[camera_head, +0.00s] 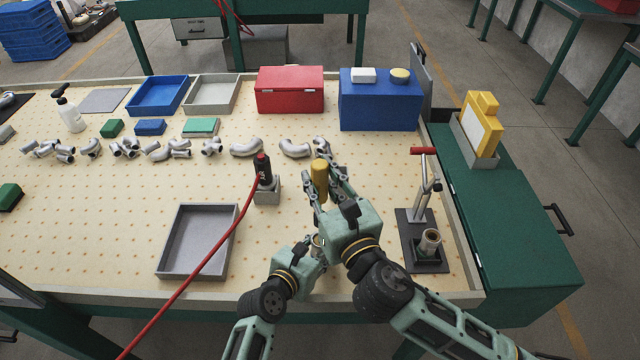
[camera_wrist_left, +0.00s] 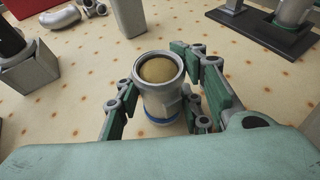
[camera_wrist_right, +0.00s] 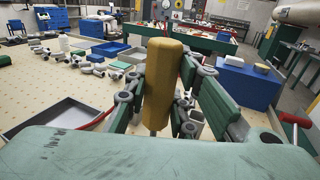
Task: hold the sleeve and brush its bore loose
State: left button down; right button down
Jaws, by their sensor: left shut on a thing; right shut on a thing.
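The sleeve (camera_wrist_left: 160,104) is a silver metal tube with a blue band near its lower end. My left gripper (camera_wrist_left: 154,98) is shut around it and holds it with the open bore facing up; the bore looks tan inside. In the head view the sleeve is mostly hidden by my arms, and my left gripper (camera_head: 314,246) is low in the middle. My right gripper (camera_head: 324,186) is shut on a yellow handle (camera_head: 320,176), seemingly the brush. The handle stands roughly upright in the right wrist view (camera_wrist_right: 161,80). Its bristles are not visible.
A grey tray (camera_head: 166,245) lies left of my grippers. A black tool with a red hose stands in a grey block (camera_head: 267,193). A red-handled clamp stand (camera_head: 427,268) is on the right. Several pipe fittings, bins and a red box (camera_head: 290,92) line the back.

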pick_arm(q)
jog(key=shift+s+a+f, duration=0.15)
jog(key=shift+f, duration=0.25)
jog(key=c, duration=1.7)
grip_release()
jog(key=o, duration=0.6)
pick_arm(e)
jog(key=shift+w, duration=0.1)
pick_arm(q)
jog(key=shift+o, duration=0.3)
jog(key=shift+r, duration=0.15)
jog(key=shift+r, duration=0.1)
jog(key=v, duration=1.1)
jog(key=shift+s+a+r, duration=0.1)
jog(key=shift+s+r, duration=0.1)
jog(key=shift+s, duration=0.05)
